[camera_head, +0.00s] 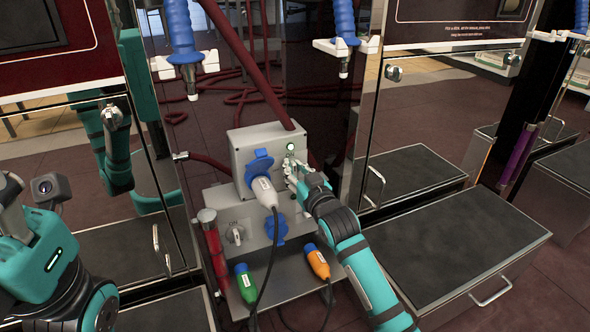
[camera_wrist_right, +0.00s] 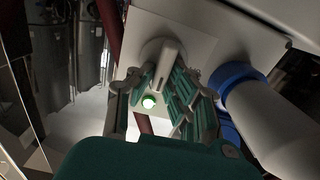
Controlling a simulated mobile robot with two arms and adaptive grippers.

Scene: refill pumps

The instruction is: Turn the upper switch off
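The upper switch is a light grey rotary knob (camera_wrist_right: 168,62) on the upper grey box (camera_head: 243,150). In the head view my right gripper largely covers it. My right gripper (camera_head: 291,168) reaches the box front. In the right wrist view its fingers (camera_wrist_right: 160,84) stand apart on either side of the knob's handle; I cannot tell whether they touch it. A green lamp (camera_head: 291,147) glows above the gripper and also shows in the wrist view (camera_wrist_right: 149,102). My left gripper (camera_head: 14,205) is partly cut off at the left edge; its opening is unclear.
A blue-and-white plug (camera_head: 263,190) sits in the upper box's socket, close beside my right gripper. A lower switch (camera_head: 236,234) and blue socket cover (camera_head: 276,229) are below. A black-topped step (camera_head: 450,240) stands right.

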